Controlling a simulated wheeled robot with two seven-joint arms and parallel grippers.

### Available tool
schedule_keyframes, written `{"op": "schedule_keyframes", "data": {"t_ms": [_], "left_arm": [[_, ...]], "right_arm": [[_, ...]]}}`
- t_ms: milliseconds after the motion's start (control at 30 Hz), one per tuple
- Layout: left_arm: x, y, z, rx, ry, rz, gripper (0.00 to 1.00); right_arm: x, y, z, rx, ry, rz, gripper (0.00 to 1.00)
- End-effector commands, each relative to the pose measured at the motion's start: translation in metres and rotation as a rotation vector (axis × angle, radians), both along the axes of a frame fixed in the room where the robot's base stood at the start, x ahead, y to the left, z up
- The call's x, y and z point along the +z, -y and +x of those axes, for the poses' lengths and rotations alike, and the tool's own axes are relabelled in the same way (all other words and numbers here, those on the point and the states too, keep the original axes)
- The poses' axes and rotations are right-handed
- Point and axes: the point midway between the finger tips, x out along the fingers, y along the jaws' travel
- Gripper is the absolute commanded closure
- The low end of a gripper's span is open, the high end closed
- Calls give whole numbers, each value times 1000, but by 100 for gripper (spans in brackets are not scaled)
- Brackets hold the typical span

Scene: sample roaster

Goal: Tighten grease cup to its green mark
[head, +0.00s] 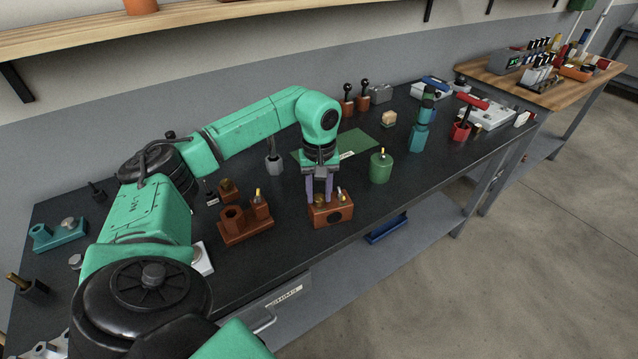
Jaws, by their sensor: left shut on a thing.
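My left gripper (319,196) points straight down, its two purple fingers over the left part of a brown block (332,218) near the bench's front edge. It is shut on a small part on top of the block, which I take to be the grease cup; the fingers mostly hide it. A small brass fitting (340,194) stands on the block just right of the fingers. A dark round spot shows on the block's front face. I cannot make out a green mark on the block. My right gripper is out of view.
Left of the block stand a brown fixture (246,223) with a brass pin and a grey holder (274,164). A green canister (381,167) stands close on the right, with a teal bottle (419,136) beyond. A green mat (366,142) lies behind.

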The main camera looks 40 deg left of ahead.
Motion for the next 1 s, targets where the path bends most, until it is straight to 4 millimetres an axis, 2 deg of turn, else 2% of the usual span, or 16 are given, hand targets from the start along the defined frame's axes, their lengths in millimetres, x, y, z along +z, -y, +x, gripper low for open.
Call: {"op": "schedule_keyframes", "data": {"t_ms": [100, 133, 200, 533, 667, 767, 933, 1000], "left_arm": [[1, 0, 0, 0, 2, -1, 100], [1, 0, 0, 0, 2, -1, 54], [1, 0, 0, 0, 1, 0, 31], [2, 0, 0, 0, 1, 0, 31], [14, 0, 1, 0, 4, 0, 31], [34, 0, 1, 0, 7, -1, 31], [86, 1, 1, -1, 9, -2, 31], [111, 0, 1, 0, 6, 0, 31]], "right_arm": [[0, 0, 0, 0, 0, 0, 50], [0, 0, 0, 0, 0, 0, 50], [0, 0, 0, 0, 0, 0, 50], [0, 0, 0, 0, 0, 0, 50], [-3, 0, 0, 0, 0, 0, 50], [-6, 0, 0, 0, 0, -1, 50], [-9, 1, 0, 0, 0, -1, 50], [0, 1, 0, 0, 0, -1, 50]]}}
